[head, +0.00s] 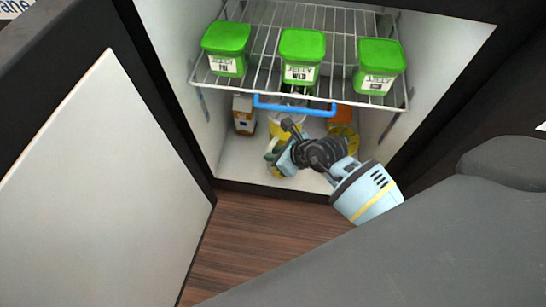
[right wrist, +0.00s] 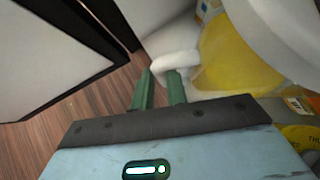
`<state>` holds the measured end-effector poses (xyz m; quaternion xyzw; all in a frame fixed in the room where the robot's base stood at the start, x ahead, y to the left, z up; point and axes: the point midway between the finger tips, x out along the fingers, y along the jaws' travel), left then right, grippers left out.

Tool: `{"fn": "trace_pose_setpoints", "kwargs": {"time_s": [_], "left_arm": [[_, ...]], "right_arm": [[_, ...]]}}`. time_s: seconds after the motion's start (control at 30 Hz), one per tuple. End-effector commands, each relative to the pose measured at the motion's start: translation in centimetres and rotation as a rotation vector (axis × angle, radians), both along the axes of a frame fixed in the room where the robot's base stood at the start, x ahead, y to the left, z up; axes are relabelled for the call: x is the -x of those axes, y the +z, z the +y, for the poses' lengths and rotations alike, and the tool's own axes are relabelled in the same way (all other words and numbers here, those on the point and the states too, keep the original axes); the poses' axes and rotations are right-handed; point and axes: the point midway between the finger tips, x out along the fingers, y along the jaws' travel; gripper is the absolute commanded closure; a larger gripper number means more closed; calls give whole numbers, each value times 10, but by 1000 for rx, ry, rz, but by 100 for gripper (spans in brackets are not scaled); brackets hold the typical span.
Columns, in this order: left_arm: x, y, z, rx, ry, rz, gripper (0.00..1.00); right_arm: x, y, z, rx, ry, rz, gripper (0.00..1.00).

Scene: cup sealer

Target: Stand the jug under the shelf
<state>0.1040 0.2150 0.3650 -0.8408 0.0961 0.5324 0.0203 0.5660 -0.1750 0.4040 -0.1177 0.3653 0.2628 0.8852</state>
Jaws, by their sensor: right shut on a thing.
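The jug (right wrist: 240,55), white with a yellow body, fills the upper right of the right wrist view. In the head view the jug (head: 281,130) shows partly, inside the cabinet below the wire shelf (head: 265,62), mostly behind my gripper. My right gripper (right wrist: 160,88) is shut on the jug's white handle (right wrist: 172,62), which lies between its green fingers. In the head view this gripper (head: 276,157) is low near the cabinet's front opening. Whether the jug's base touches the floor is hidden. My left gripper is not in view.
Several green-lidded jelly tubs (head: 302,58) stand on the shelf. A blue bar (head: 294,105) runs along its front. A carton (head: 244,114) stands below at left; an orange item (head: 342,115) and a yellow tin (head: 348,138) are at right. The open white door (head: 95,190) is at left.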

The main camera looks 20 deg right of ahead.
Motion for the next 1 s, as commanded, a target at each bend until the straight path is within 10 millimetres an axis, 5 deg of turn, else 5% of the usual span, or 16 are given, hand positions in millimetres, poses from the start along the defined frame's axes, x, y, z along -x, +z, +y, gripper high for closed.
{"fn": "trace_pose_setpoints", "kwargs": {"time_s": [0.27,0.67,0.7,0.8,1.0], "left_arm": [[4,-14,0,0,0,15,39],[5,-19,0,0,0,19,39],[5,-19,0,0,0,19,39],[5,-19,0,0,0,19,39],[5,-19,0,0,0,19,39]], "right_arm": [[-34,4,-20,2,0,-19,100],[-32,-1,-19,2,0,-17,100],[-28,-6,-19,1,-1,0,80],[-28,-6,-19,1,-1,-2,67],[-28,-6,-19,1,-1,-2,64]]}}
